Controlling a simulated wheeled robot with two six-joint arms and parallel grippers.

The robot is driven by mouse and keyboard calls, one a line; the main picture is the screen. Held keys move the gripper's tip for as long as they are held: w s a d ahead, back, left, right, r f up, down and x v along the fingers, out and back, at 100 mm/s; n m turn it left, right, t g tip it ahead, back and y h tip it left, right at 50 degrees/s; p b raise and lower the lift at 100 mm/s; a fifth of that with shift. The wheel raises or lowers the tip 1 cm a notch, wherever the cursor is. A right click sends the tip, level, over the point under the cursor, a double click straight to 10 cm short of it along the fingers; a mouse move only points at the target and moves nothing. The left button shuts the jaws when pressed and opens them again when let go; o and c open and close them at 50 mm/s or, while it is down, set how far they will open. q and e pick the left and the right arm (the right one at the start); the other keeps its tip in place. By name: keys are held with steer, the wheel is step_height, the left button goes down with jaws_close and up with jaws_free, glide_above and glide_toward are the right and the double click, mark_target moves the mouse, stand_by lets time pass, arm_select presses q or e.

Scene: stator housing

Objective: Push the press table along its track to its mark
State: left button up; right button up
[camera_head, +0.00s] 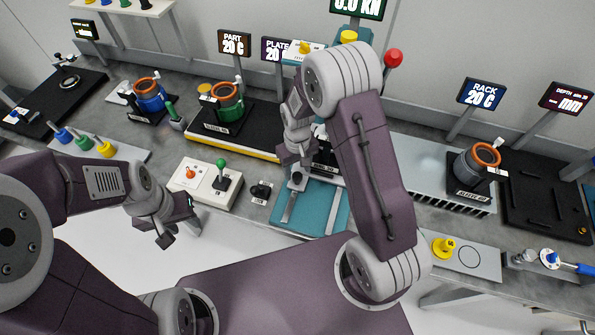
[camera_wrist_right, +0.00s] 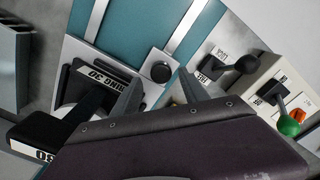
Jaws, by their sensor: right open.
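The press table is a light plate with a round black knob (camera_wrist_right: 160,72). It sits on the teal press base (camera_head: 322,215) with pale track strips, at the middle of the head view. In the right wrist view a block labelled RING 30 (camera_wrist_right: 100,75) stands beside the knob. My right gripper (camera_wrist_right: 160,90) is open, its two fingers on either side of the knob; contact cannot be told. In the head view my right gripper (camera_head: 299,172) is above the table's near end, partly covering it. My left gripper (camera_head: 180,238) appears open and empty over the bench's front edge. I cannot make out the mark.
A control box (camera_head: 203,184) with a green-knobbed lever and a small black lever (camera_head: 261,191) stand left of the teal base. A finned rack (camera_head: 440,190) stands at right. My right arm hides much of the press behind it.

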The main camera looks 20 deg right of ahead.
step_height(320, 180, up, 7)
steer(key=shift+d+b, duration=0.2)
steer(key=shift+b, duration=0.1)
steer(key=shift+w, duration=0.1)
stand_by(0.4)
